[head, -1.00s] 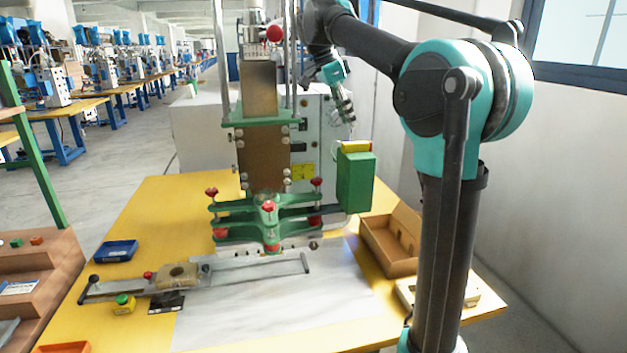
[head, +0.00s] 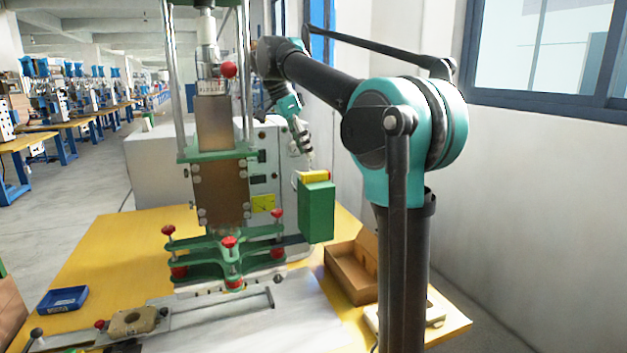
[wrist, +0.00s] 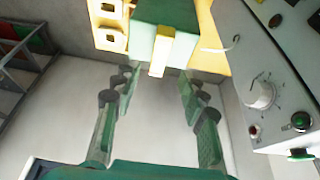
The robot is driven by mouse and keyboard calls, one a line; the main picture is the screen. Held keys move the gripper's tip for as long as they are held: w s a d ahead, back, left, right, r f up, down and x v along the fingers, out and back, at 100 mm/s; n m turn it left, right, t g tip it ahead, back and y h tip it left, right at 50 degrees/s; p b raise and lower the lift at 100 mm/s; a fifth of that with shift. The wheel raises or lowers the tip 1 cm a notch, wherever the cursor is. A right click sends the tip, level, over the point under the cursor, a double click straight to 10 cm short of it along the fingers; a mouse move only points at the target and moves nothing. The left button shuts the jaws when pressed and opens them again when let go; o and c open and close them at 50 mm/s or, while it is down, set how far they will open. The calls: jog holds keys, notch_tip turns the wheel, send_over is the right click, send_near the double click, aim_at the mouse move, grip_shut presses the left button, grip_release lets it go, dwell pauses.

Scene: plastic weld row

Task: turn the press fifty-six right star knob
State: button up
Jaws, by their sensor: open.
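Several red star knobs stand on the press's green clamp fixture (head: 205,256) in the head view. The upper right one (head: 277,213) is at the right end, an upper left one (head: 168,230) at the other end, and a front one (head: 229,242) between them. Lower red knobs also show, one at right (head: 277,252). My gripper (head: 309,157) hangs above and behind the green box, up and to the right of the right knobs, apart from them. In the wrist view its fingers (wrist: 159,80) are spread with nothing between. No star knob is clearly seen there.
The green box (head: 316,212) with a yellow top stands beside the press, between gripper and knobs. A control panel with a pale dial (wrist: 261,95) is close at right in the wrist view. A cardboard box (head: 352,278) and a blue tray (head: 63,299) lie on the yellow table.

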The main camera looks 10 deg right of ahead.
dwell(0.3)
jog(key=shift+o, duration=1)
jog(key=a+n+y, duration=0.1)
jog(key=a+n, duration=0.1)
jog(key=n, duration=0.4)
jog(key=n+y, duration=0.4)
jog(key=n, duration=1.3)
send_over(277, 211)
jog(key=shift+g, duration=0.4)
notch_tip(277, 211, down, 17)
jog(key=shift+w+r, duration=0.1)
jog(key=c, duration=1.1)
jog(key=shift+c, duration=0.2)
